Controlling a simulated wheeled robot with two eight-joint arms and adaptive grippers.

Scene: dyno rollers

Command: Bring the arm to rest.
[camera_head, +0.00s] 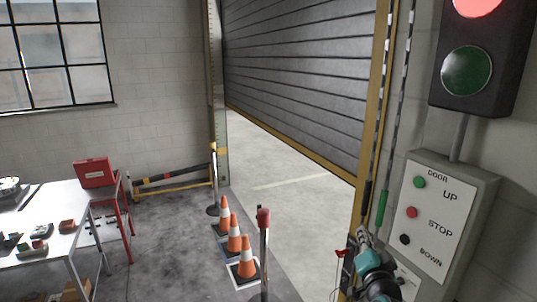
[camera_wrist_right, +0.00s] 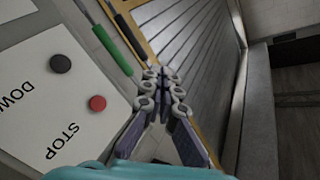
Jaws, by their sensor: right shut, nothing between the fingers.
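My right gripper (camera_head: 362,238) is at the lower right of the head view, just left of and below the door control box (camera_head: 447,215). Its fingers are shut and empty, as the right wrist view also shows (camera_wrist_right: 165,78). The box has a green UP button (camera_head: 419,182), a red STOP button (camera_head: 411,212) and a black DOWN button (camera_head: 405,240). The red (camera_wrist_right: 97,103) and black (camera_wrist_right: 60,63) buttons are left of the fingers in the wrist view, with no contact visible. My left gripper is not in view.
The roller door (camera_head: 300,75) is partly raised, with an open gap below it. A cord with a green handle (camera_head: 382,208) hangs near my right gripper. Traffic cones (camera_head: 234,238) and a post (camera_head: 264,250) stand left of it. A white table (camera_head: 60,205) is far left.

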